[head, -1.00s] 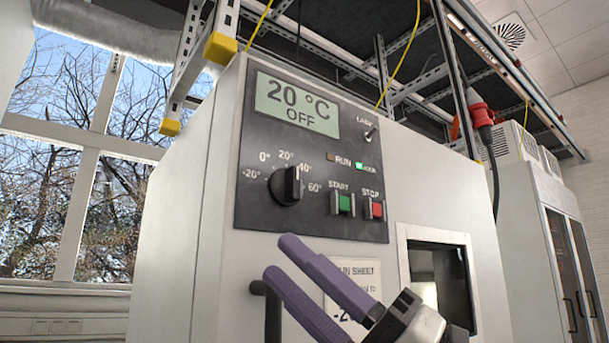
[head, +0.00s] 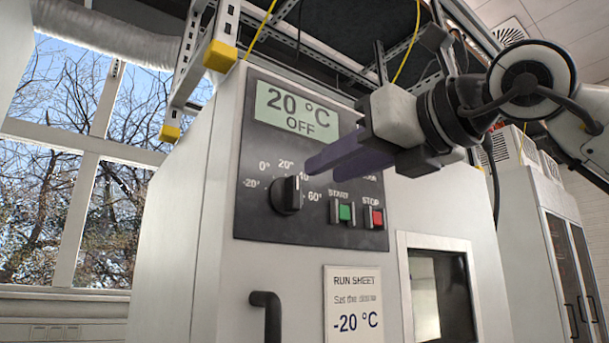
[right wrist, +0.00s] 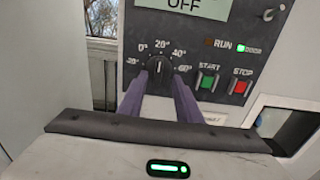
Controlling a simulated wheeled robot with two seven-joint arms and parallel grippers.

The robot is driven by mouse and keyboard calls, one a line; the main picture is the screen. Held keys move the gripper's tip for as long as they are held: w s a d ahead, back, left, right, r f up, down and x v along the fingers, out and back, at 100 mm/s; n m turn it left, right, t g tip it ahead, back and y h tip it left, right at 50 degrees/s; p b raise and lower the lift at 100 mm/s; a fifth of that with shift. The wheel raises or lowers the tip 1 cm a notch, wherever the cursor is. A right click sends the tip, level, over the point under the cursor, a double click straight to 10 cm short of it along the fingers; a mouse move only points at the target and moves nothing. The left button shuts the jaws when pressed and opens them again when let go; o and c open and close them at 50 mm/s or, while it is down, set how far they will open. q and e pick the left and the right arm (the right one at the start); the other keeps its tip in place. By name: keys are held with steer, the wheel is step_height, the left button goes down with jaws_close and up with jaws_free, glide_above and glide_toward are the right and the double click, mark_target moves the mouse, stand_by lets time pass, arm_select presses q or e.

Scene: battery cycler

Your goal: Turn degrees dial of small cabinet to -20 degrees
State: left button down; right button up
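The degrees dial (head: 287,196) is a black knob on the cabinet's dark control panel, with marks from -20° to 60°. Its white pointer line is near the 20° mark, and the display (head: 297,108) reads 20 °C OFF. My right gripper (head: 312,167) has purple fingers and is just right of the dial in the head view, pointing at it. In the right wrist view the dial (right wrist: 160,68) appears between the two spread fingertips (right wrist: 160,76). The fingers are open, and I see no clear contact with the knob. My left gripper is in no view.
Green START (head: 345,212) and red STOP (head: 377,217) buttons are right of the dial. Below are a black handle (head: 267,312), a run sheet (head: 353,303) reading -20 °C and a window opening (head: 438,295). A metal rack (head: 222,45) hangs above.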

mark_target(297, 183)
steer(key=p+x, duration=0.2)
steer(key=x, duration=0.5)
steer(key=shift+w+a, duration=0.15)
jaws_close()
